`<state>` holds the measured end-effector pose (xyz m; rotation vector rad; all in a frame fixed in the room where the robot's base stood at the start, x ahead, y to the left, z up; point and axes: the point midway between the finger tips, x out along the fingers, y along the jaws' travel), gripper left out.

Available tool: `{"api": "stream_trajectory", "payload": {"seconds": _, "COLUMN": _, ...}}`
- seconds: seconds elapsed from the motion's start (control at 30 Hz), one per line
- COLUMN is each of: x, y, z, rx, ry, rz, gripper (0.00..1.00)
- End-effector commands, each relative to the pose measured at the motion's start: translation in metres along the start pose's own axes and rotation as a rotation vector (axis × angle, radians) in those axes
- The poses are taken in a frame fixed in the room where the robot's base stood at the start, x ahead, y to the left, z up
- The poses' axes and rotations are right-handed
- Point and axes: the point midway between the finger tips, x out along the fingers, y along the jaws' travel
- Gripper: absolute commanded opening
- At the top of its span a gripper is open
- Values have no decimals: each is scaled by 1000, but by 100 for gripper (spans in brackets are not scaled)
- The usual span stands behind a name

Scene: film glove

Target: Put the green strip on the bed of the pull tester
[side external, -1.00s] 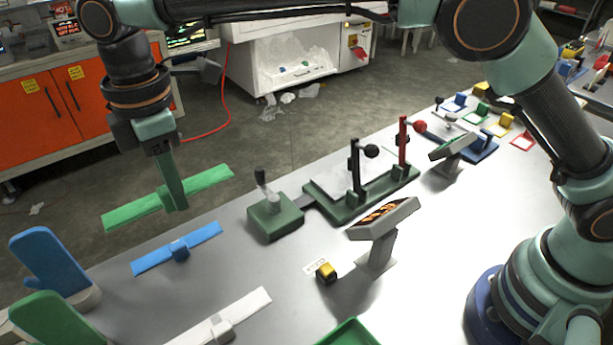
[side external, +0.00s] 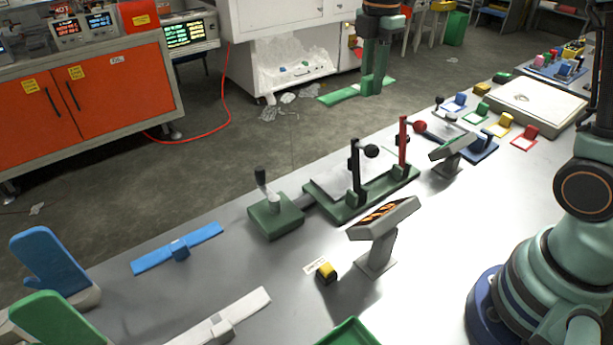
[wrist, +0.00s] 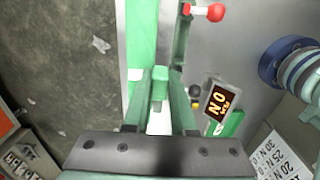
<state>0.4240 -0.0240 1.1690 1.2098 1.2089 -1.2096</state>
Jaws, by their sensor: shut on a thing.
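My gripper (side external: 374,82) is shut on the green strip (side external: 341,96) and holds it in the air, beyond the table's far edge in the side view. In the wrist view the strip (wrist: 141,30) runs upward from near my fingertips (wrist: 160,78). A long green-based fixture (side external: 349,211) with a pale plate and black- and red-knobbed levers stands on the table; the strip is apart from it. I cannot tell for sure whether this fixture or another is the pull tester.
A blue strip (side external: 205,236) and a white strip (side external: 249,304) lie at the front left. A small green-based device (side external: 275,216) and a tilted display (side external: 386,216) stand near the fixture. Another display (side external: 452,146) and coloured blocks stand farther right. Blue and green mitts stand at left.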

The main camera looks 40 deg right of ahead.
Motion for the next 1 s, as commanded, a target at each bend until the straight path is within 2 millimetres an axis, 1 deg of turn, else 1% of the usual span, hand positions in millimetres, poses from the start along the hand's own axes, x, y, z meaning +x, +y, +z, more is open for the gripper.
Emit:
{"api": "stream_trajectory", "payload": {"seconds": 0.03, "x": 0, "y": -3, "z": 7, "rx": 3, "ry": 0, "rz": 0, "gripper": 0}}
{"api": "stream_trajectory", "payload": {"seconds": 0.1, "x": 4, "y": -6, "z": 11, "rx": 1, "ry": 0, "rz": -1, "gripper": 0}}
{"api": "stream_trajectory", "payload": {"seconds": 0.17, "x": 11, "y": -6, "z": 13, "rx": 0, "ry": 0, "rz": -3, "gripper": 0}}
{"api": "stream_trajectory", "payload": {"seconds": 0.27, "x": 31, "y": -7, "z": 13, "rx": -1, "ry": 1, "rz": -6, "gripper": 0}}
{"api": "stream_trajectory", "payload": {"seconds": 0.6, "x": 115, "y": -7, "z": 12, "rx": -1, "ry": 1, "rz": -7, "gripper": 0}}
{"api": "stream_trajectory", "payload": {"seconds": 0.7, "x": 135, "y": -7, "z": 12, "rx": -1, "ry": 0, "rz": -5, "gripper": 0}}
{"api": "stream_trajectory", "payload": {"seconds": 0.8, "x": 149, "y": -7, "z": 12, "rx": -1, "ry": 0, "rz": -3, "gripper": 0}}
{"api": "stream_trajectory", "payload": {"seconds": 1.0, "x": 164, "y": -6, "z": 12, "rx": -1, "ry": 0, "rz": -2, "gripper": 0}}
